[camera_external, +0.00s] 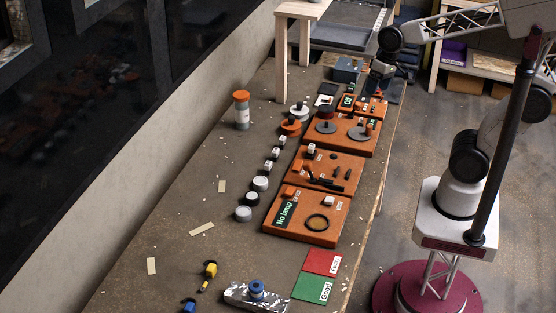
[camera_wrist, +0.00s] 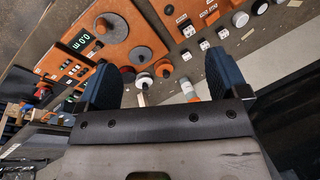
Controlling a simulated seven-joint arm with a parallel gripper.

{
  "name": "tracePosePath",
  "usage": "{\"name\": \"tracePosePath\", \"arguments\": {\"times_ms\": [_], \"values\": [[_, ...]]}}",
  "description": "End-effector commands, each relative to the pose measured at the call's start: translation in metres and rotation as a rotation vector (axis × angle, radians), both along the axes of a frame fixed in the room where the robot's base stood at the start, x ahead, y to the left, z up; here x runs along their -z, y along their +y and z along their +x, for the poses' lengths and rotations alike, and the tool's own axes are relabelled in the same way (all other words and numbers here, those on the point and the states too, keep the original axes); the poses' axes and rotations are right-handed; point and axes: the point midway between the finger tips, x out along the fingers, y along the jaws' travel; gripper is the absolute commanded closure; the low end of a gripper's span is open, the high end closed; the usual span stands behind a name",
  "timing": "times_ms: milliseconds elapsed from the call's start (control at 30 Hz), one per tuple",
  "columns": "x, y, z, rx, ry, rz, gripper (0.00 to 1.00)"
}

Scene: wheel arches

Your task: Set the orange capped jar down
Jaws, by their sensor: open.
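The orange capped jar (camera_external: 241,110) is a grey-white cylinder with an orange lid. It stands upright on the bench at the left, near the wall, in the external view. An orange and white object that looks like it shows small between my fingers in the wrist view (camera_wrist: 188,90), well beyond them. My gripper (camera_external: 372,84) is over the far right end of the bench, well apart from the jar. Its two blue fingers are spread and empty in the wrist view (camera_wrist: 163,75).
Orange boards (camera_external: 335,171) with discs, dials and small parts line the bench's right side. White-topped pucks (camera_external: 261,184) and small cubes stand in a row left of them. A wooden stand (camera_external: 281,60) is at the back. Red and green cards (camera_external: 322,262) lie in front.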

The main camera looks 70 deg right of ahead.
Motion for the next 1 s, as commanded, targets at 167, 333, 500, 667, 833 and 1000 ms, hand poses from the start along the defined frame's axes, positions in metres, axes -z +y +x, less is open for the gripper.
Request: {"name": "tracePosePath", "arguments": {"times_ms": [167,333,500,667,833,1000], "values": [[0.002,-0.008,-0.044,-0.163,-0.048,-0.148,0.08],[0.004,-0.016,-0.069,-0.266,-0.073,-0.245,0.08],[0.006,-0.02,-0.078,-0.307,-0.081,-0.286,0.08],[0.006,-0.02,-0.079,-0.311,-0.082,-0.289,0.08],[0.005,-0.02,-0.078,-0.31,-0.081,-0.288,0.08],[0.005,-0.02,-0.078,-0.309,-0.081,-0.287,0.08]]}}
